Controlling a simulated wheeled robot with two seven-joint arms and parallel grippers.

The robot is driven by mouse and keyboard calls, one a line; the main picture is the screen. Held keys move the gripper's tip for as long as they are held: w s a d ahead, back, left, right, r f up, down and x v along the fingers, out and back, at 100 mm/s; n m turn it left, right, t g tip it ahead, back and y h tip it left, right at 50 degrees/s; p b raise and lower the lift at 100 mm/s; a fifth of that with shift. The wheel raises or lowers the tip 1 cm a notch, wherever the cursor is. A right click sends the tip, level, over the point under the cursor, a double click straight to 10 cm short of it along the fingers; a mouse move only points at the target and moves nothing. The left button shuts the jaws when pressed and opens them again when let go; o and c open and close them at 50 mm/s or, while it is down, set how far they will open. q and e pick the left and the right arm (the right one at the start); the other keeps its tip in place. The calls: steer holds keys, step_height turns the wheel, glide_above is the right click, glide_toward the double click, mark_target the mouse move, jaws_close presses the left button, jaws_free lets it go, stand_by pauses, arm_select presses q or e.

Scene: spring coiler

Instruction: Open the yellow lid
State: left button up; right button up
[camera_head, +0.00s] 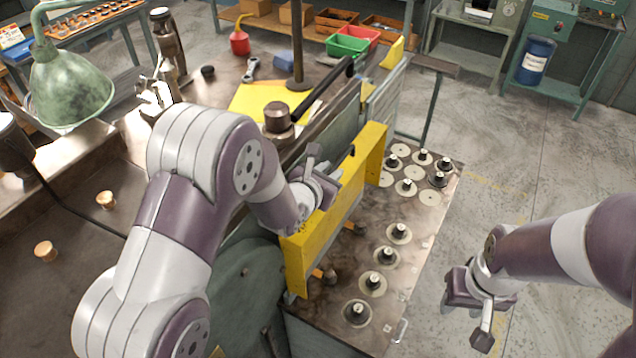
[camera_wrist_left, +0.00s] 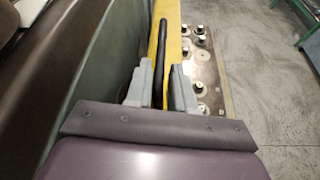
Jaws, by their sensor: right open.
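The yellow lid (camera_head: 327,236) is a long yellow panel along the edge of the machine, above a plate with round parts. It stands steeply, and my left arm covers part of it. In the left wrist view the lid (camera_wrist_left: 172,35) carries a long black bar handle (camera_wrist_left: 161,50). My left gripper (camera_head: 327,176) is at the lid's upper edge. In the left wrist view its two grey fingers (camera_wrist_left: 160,88) stand apart on either side of the bar, with a gap visible. My right gripper (camera_head: 470,315) is open and empty over the floor at the right.
Several dark knobs on pale discs (camera_head: 386,257) stand on the plate right of the lid. A green lamp (camera_head: 70,85) hangs at the upper left. A grey panel and a black lever (camera_head: 322,92) rise behind the lid. Open floor (camera_head: 540,170) lies to the right.

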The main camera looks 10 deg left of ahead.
arm_select(q)
steer(key=v, duration=0.8)
steer(key=shift+s+a, duration=0.2)
steer(key=shift+f, duration=0.1)
